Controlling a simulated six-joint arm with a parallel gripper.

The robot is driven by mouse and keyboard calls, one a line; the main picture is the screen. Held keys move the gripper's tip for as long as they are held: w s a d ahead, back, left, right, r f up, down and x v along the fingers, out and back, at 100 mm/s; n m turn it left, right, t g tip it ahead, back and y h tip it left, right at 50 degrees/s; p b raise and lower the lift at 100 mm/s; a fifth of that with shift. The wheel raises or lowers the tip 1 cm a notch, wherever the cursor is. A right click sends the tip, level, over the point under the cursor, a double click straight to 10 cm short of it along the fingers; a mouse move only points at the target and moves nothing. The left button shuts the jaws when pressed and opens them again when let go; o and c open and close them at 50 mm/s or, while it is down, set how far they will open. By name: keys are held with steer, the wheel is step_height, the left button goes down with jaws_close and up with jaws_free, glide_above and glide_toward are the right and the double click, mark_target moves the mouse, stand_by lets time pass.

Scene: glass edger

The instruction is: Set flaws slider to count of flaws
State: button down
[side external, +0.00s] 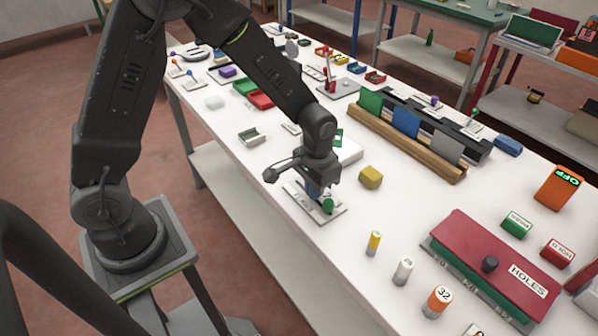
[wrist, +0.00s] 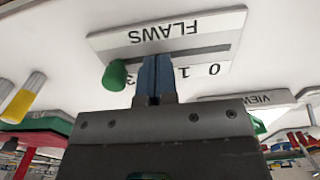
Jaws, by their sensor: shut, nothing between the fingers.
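The flaws slider is a pale plate (side external: 300,203) on the white table, and its FLAWS lettering shows upside down in the wrist view (wrist: 118,42). The digits 0, 1 and 3 are readable there; the place between 1 and 3 is hidden by my fingers. The slider's green knob (wrist: 115,75) stands by the 3; it also shows in the side view (side external: 328,205). My gripper (wrist: 155,75) is shut and empty, its blue fingertips low over the plate, beside the knob on the side toward 1. I cannot tell whether they touch the knob.
A yellow block (side external: 371,177) and a yellow-and-white cylinder (side external: 374,243) stand near the slider. A wooden rack (side external: 405,140) holds green, blue and grey panels behind. A red HOLES box (side external: 490,262) is at right. A VIEW plate (wrist: 255,99) lies close by.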

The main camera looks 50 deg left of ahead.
steer(key=shift+r, duration=3.25)
steer(key=s+a+r+t, duration=0.2)
steer(key=s+r, duration=0.5)
steer(key=s, duration=0.1)
steer(key=s+a+r+t, duration=0.2)
steer(key=s+r+t, duration=0.1)
steer(key=s+r, duration=0.5)
steer(key=shift+s+r+t, duration=0.25)
steer(key=shift+s+t, duration=0.05)
steer(key=shift+s, duration=0.05)
steer(key=shift+d, duration=0.1)
